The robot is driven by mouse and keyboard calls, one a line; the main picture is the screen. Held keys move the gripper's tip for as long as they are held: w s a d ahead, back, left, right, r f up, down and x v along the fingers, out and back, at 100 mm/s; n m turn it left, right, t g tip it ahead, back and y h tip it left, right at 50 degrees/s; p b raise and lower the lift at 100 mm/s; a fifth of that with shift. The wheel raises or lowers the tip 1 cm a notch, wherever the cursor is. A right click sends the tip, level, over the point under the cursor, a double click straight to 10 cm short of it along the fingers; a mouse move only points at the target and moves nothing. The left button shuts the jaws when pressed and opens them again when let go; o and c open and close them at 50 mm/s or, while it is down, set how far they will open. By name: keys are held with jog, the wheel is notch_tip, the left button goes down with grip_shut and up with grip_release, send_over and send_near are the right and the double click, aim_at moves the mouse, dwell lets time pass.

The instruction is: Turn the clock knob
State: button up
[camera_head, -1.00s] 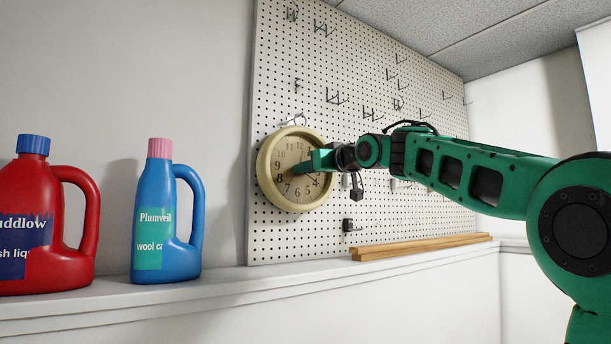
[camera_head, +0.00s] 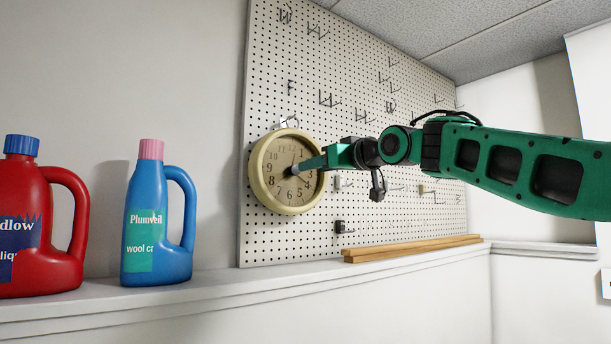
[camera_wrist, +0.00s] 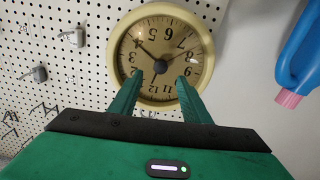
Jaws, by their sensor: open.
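The clock (camera_head: 262,192) is round with a cream rim and tan face, and hangs on the pegboard. It appears upside down in the wrist view (camera_wrist: 119,46). A dark round knob (camera_wrist: 160,67) shows at the middle of its face. My gripper (camera_head: 291,170) is in front of the face, its fingers pointing at the clock's middle. In the wrist view, its two green fingers (camera_wrist: 158,80) are apart, one on either side just below the knob, with nothing between them. I cannot tell whether the fingertips touch the face.
The pegboard (camera_head: 310,80) carries several metal hooks. A ledge (camera_head: 215,284) below holds a blue bottle (camera_head: 143,195) with a pink cap, a red bottle (camera_head: 30,265) and wooden strips (camera_head: 410,249).

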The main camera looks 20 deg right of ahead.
jog(key=shift+v, duration=1.25)
jog(key=shift+f, duration=0.15)
jog(key=s+d+f+m+g+h, duration=0.2)
jog(key=s+d+f+g, duration=0.15)
jog(key=f, duration=0.75)
jog(key=s+d+f+m+g+h, duration=0.25)
jog(key=d+f, duration=0.25)
jog(key=f, duration=0.5)
jog(key=s+d+f+m+g+h, duration=0.15)
jog(key=s+d+f, duration=0.3)
jog(key=f, duration=0.65)
jog(key=s+f+m+g+y, duration=0.1)
jog(key=s+f+m+g, duration=0.3)
jog(key=s+f, duration=2.2)
jog(key=s+d+g, duration=0.1)
jog(key=s+g, duration=0.2)
jog(key=g, duration=0.3)
jog(key=shift+s+m, duration=0.15)
jog(key=shift+m, duration=0.15)
